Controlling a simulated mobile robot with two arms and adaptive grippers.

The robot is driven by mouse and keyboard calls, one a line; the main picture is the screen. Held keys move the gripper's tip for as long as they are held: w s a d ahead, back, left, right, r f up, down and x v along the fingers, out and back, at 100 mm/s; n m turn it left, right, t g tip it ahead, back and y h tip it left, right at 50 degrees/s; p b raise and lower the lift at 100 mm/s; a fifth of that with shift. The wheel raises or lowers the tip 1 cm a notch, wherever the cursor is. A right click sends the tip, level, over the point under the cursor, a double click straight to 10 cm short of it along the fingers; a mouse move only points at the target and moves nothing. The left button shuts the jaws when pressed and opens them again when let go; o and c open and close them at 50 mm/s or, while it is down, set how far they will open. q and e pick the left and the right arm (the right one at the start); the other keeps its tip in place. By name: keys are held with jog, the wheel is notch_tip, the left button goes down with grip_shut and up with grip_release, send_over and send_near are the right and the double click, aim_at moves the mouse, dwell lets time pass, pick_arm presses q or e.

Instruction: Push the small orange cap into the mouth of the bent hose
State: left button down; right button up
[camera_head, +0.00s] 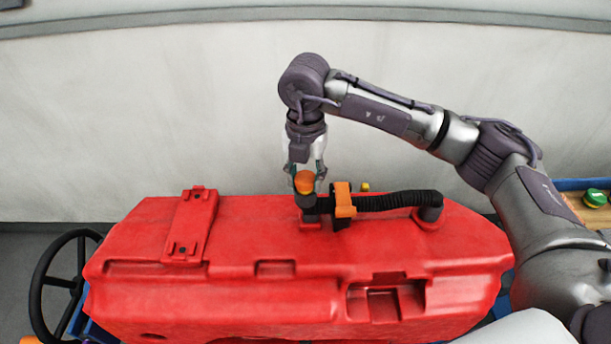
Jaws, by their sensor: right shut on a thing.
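The small orange cap (305,182) is between the fingertips of my right gripper (305,178), which is shut on it and points down. The cap sits directly above the dark upturned mouth (307,201) of the bent hose. From this angle I cannot tell whether the cap is on the mouth or partly in it. The black ribbed hose (395,201) runs right from there along the top of the red tank (250,240) to a black fitting (430,207). An orange clamp (344,200) holds the hose near its mouth. My left gripper is not in view.
A small yellow piece (365,187) shows behind the hose. A red raised panel (190,227) is on the tank's left. A black steering wheel (65,285) stands at far left. A green-topped object (594,198) rests on a wooden surface at right. A pale wall rises behind the tank.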

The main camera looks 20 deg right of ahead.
jog(key=shift+s+f+b, duration=0.1)
jog(key=shift+f+b, duration=0.25)
jog(key=shift+f, duration=0.1)
dwell(0.4)
jog(key=o, duration=1)
jog(key=shift+c, duration=0.2)
jog(key=shift+o, duration=0.3)
jog(key=shift+o, duration=0.3)
jog(key=o, duration=0.4)
jog(key=shift+r, duration=0.2)
jog(key=shift+r+p, duration=1.55)
jog(key=shift+r, duration=1.1)
